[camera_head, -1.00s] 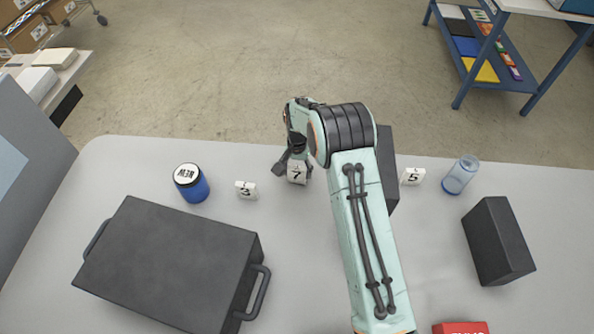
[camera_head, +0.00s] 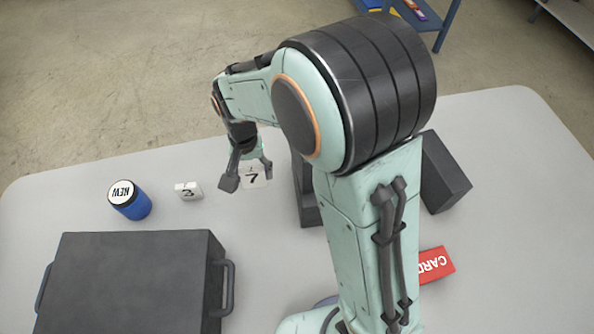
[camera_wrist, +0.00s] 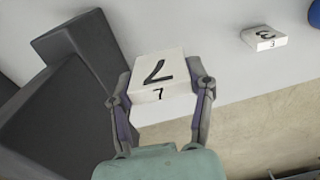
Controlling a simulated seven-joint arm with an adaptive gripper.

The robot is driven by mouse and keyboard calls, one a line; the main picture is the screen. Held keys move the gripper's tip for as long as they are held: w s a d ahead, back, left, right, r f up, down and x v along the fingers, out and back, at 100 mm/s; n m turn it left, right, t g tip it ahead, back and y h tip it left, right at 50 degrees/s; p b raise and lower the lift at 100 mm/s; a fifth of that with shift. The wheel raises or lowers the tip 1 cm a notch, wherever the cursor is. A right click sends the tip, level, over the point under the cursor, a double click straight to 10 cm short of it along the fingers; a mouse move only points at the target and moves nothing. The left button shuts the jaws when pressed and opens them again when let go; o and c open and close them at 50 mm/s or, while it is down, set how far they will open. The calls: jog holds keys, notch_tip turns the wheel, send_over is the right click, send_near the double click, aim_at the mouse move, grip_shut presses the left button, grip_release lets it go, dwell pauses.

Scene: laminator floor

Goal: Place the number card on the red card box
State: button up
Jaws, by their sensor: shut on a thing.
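My gripper (camera_head: 247,178) is shut on a white number card (camera_head: 256,177) marked 7. In the wrist view the card (camera_wrist: 157,75) sits between the two fingers (camera_wrist: 160,100), its numbered face and front edge showing. The card appears to be lifted off the table, though the height is hard to judge. The red card box (camera_head: 435,264), with white lettering, lies at the right of the table in the head view, partly hidden behind my arm.
A white card marked 3 (camera_head: 188,191) and a blue jar labelled NEW (camera_head: 130,200) stand left of my gripper. A large dark case (camera_head: 130,285) with handles fills the front left. A dark block (camera_head: 443,175) stands right of my arm; another dark piece (camera_head: 305,195) is partly hidden.

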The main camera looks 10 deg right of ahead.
notch_tip(320, 180, up, 19)
jog(key=d+m, duration=0.4)
jog(key=d, duration=0.6)
jog(key=m, duration=1.3)
send_over(431, 265)
notch_tip(431, 265, down, 26)
jog(key=shift+f, duration=0.1)
